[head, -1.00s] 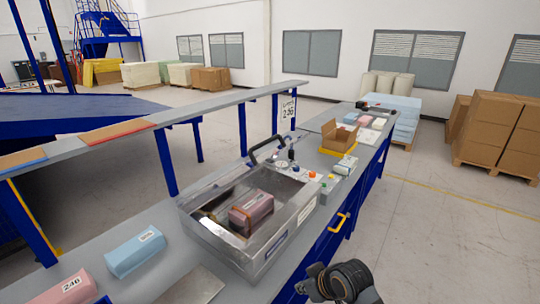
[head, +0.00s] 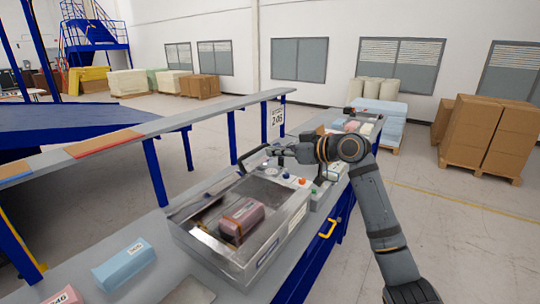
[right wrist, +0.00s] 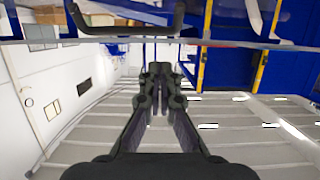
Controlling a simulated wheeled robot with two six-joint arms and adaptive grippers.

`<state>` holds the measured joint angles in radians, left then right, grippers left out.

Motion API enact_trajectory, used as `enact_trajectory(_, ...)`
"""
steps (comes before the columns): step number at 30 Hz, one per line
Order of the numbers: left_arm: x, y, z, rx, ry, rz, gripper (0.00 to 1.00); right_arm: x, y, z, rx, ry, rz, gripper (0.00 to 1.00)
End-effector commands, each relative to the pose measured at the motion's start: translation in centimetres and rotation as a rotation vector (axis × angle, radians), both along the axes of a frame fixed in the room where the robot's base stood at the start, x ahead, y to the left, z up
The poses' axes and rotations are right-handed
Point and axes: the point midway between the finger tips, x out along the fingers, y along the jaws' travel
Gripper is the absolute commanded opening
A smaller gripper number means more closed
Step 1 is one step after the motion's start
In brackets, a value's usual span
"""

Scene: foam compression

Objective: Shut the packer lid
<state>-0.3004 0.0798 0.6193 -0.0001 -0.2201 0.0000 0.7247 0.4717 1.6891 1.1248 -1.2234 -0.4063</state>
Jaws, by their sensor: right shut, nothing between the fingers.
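The packer (head: 262,262) is a grey metal box on the bench, with a pink foam block (head: 243,219) visible in it. A dark handle (head: 246,156) stands up at the packer's far end; the lid's edges are hard to make out. My right gripper (head: 276,151) is shut and empty, just right of this handle in the head view. In the right wrist view the shut fingers (right wrist: 160,72) point toward a black handle bar (right wrist: 125,13), with a gap seen between them. My left gripper is not in view.
Coloured buttons (head: 302,181) sit on a panel at the packer's right side. A blue foam block (head: 124,264) and a pink one (head: 66,296) lie on the bench at the near left. A raised grey rail (head: 150,132) runs along the bench's far side.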

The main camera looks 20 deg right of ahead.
Motion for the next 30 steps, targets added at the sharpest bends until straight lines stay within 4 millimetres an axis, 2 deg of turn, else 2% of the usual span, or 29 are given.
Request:
enact_trajectory(1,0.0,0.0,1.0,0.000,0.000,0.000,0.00,0.6,0.8,0.3,0.006,0.002,0.005,0.00)
enact_trajectory(3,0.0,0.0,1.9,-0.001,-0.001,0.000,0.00,1.8,1.7,0.0,0.006,0.004,0.003,0.00)
enact_trajectory(12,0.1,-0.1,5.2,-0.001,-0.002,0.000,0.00,6.4,5.3,-2.0,0.001,0.005,0.002,0.00)
enact_trajectory(15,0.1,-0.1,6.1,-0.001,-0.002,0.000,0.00,5.4,4.3,-3.7,-0.003,0.005,-0.001,0.00)
enact_trajectory(21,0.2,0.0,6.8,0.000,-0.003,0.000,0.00,4.6,3.7,-5.3,-0.002,0.003,0.000,0.00)
enact_trajectory(30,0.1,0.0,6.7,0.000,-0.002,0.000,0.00,4.4,3.6,-5.6,-0.002,0.001,0.001,0.00)
